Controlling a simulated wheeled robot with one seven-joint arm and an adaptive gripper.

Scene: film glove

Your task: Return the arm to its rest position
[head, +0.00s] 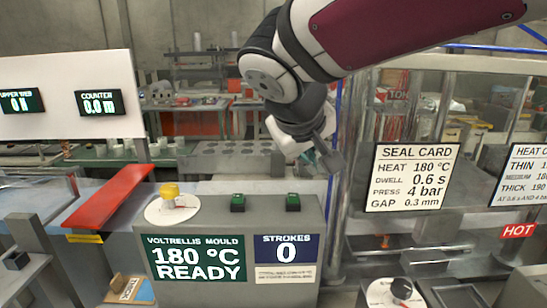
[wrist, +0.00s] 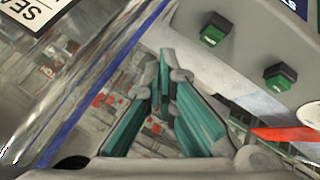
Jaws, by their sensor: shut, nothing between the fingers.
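My arm reaches in from the upper right of the head view and bends down near the middle. My gripper (head: 327,160) hangs at its end, tilted, above and behind the right part of the grey mould console (head: 210,215). In the wrist view my gripper (wrist: 164,72) shows its two teal-padded fingers converging at the tips. It is shut and holds nothing. The fingers appear apart from the console and the clear panel beside it. In the head view the fingertips are small and partly hidden by the gripper body.
The console carries two green buttons (head: 238,203) and a yellow-topped dial (head: 171,192). A red bar (head: 108,198) slopes at left. A seal card (head: 412,178) hangs on the clear panel to the right. A blue post (head: 333,205) stands close to my gripper.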

